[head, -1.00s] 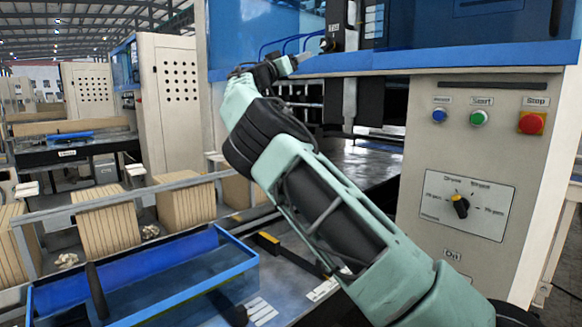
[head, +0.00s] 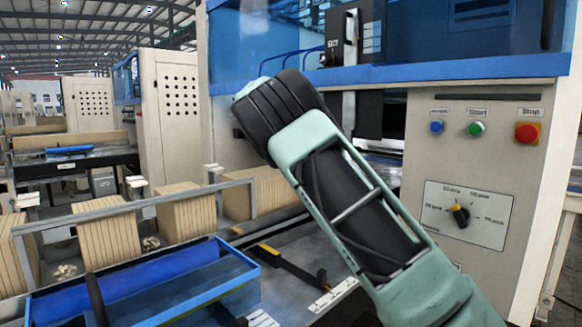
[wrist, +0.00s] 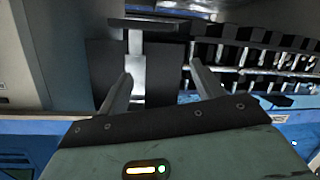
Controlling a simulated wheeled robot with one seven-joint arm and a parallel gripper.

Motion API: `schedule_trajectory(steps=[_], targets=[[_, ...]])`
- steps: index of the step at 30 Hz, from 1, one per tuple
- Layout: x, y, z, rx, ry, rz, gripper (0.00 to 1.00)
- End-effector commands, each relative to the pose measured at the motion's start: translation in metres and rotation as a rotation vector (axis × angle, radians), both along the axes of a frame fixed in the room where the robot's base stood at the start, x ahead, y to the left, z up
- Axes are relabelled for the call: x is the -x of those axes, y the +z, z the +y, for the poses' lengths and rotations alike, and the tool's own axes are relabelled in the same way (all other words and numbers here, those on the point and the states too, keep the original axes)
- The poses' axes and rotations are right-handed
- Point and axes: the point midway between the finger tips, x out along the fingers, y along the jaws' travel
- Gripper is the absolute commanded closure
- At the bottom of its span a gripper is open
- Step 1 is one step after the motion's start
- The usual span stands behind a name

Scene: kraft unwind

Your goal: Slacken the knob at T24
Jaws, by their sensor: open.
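No label that I can read as T24 shows in either view. In the head view, a black unit (head: 344,38) with a small pale tag stands at the machine's blue-framed opening. A small dark part sits just below the tag, too small to identify as a knob. My gripper (wrist: 162,82) shows in the wrist view with its two grey fingers apart and nothing held. Beyond the fingers are a black block and a pale metal post (wrist: 137,75), apart from them as far as I can tell. In the head view my arm hides the gripper.
A blue tray (head: 150,290) and stacked brown boards (head: 108,236) lie at lower left. The wrist view shows a row of dark machine parts (wrist: 255,55) at right.

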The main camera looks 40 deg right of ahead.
Motion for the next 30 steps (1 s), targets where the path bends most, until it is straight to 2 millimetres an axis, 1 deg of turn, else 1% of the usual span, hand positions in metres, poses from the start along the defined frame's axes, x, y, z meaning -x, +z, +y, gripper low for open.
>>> schedule_trajectory(steps=[1, 6, 15, 21, 30], targets=[[0.002, -0.009, 0.003, -0.03, 0.009, 0.014, 0.33], [0.005, -0.037, 0.016, -0.121, 0.044, 0.061, 0.33], [0.012, -0.079, 0.045, -0.255, 0.112, 0.137, 0.33], [0.014, -0.095, 0.058, -0.304, 0.145, 0.168, 0.33], [0.015, -0.099, 0.063, -0.318, 0.154, 0.177, 0.33]])
